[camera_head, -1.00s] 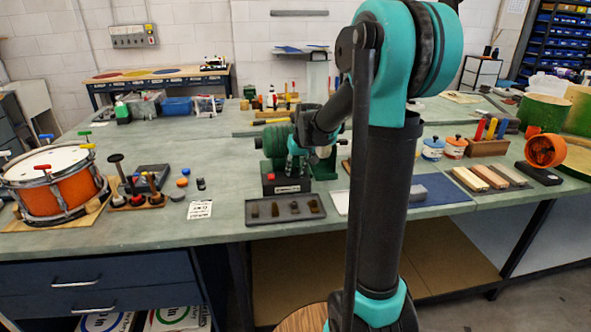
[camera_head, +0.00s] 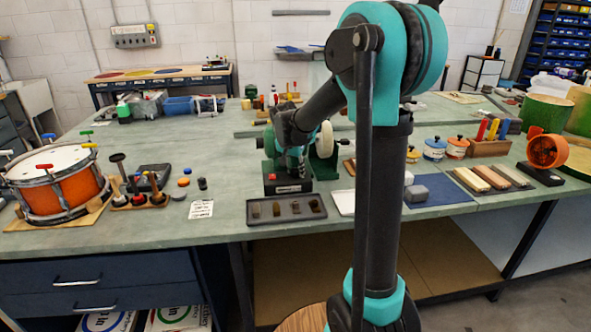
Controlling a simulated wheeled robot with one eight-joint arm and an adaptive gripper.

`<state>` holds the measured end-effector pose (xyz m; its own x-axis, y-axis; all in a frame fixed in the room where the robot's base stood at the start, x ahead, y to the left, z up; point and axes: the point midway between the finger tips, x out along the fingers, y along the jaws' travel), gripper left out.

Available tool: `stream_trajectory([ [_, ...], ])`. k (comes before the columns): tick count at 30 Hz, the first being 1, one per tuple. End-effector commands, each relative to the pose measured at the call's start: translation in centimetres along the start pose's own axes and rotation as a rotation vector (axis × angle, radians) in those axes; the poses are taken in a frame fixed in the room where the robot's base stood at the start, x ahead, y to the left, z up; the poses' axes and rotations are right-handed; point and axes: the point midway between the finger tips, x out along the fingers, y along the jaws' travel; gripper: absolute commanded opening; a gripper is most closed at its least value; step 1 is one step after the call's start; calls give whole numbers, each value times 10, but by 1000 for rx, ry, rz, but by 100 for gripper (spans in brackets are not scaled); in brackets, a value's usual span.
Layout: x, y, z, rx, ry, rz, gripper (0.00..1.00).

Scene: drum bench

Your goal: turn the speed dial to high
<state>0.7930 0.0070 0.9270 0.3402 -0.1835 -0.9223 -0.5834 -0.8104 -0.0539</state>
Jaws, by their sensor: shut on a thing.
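The green bench machine (camera_head: 267,166) stands at the middle of the bench, with a pale buffing wheel (camera_head: 324,140) on its right and a red switch (camera_head: 272,177) low on its front base. My gripper (camera_head: 296,166) is at the machine's front, just above the base and left of the wheel. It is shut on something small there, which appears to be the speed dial. The dial itself is hidden by my gripper and wrist, so its setting cannot be read. My forearm covers much of the machine's upper body.
A dark tray (camera_head: 287,208) with small blocks lies in front of the machine. An orange drum (camera_head: 58,187) and a tool stand (camera_head: 140,199) are at left. A blue mat (camera_head: 436,190) and wooden strips (camera_head: 497,177) lie at right.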

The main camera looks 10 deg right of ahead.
Motion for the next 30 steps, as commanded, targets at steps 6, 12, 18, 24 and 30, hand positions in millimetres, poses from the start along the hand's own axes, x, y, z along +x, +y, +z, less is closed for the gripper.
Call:
stream_trajectory([
  [6,0,0,0,44,3,19,2],
  [12,0,1,0,53,3,23,2],
  [18,0,1,0,52,3,23,2],
  [24,0,0,0,52,3,22,48],
  [30,0,0,0,51,3,22,50],
])
